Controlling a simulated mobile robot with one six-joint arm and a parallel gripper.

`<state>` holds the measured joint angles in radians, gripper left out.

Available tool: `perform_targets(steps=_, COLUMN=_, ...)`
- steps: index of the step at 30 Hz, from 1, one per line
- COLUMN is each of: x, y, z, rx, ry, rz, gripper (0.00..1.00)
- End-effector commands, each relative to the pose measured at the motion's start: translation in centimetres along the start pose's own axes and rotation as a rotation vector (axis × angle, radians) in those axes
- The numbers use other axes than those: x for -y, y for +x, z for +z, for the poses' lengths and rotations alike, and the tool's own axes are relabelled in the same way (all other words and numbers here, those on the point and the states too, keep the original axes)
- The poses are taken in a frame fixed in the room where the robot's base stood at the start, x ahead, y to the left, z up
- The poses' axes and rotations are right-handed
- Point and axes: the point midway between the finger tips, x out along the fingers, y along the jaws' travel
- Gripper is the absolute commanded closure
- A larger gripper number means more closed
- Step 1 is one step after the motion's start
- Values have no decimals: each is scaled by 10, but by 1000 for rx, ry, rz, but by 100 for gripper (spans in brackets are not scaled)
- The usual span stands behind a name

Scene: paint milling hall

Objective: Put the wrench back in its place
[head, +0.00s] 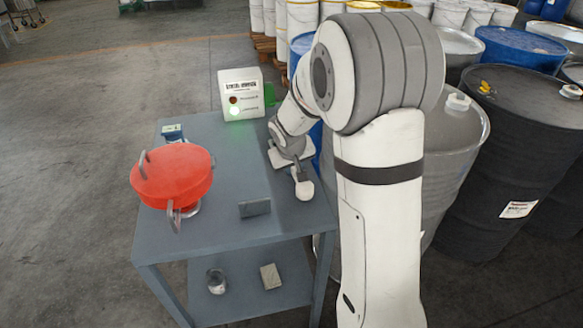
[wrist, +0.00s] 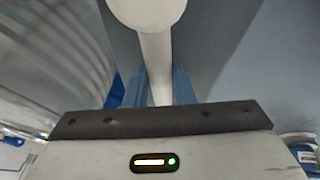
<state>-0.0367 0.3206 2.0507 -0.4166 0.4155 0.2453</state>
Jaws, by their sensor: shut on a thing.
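My gripper (head: 297,168) is over the right side of the grey table (head: 225,235) in the head view. In the wrist view its two blue fingers (wrist: 159,88) are shut on a white bar with a rounded knob at its end, which I take to be the wrench (wrist: 152,45). The wrench's round end also shows in the head view (head: 305,190), near the table's right edge. I cannot tell whether it touches the table. No place clearly marked for the wrench shows.
A red round lid-like piece with metal handles (head: 172,174) stands at the table's left. A white box with a lit green lamp (head: 240,95) is at the back, a small grey block (head: 255,208) at the front.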

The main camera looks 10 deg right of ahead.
Motion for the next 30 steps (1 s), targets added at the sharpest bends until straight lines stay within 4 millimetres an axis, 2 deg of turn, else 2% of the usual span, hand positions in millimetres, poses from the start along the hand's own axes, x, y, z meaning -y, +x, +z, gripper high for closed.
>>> perform_targets(steps=18, x=1, y=4, z=1, rx=-2, ry=1, rz=0, gripper=100)
perform_targets(steps=19, x=0, y=3, z=1, rx=-2, ry=1, rz=0, gripper=76)
perform_targets(steps=27, x=0, y=3, z=1, rx=-1, ry=1, rz=0, gripper=54)
perform_targets(steps=30, x=0, y=3, z=1, rx=-1, ry=1, rz=0, gripper=52)
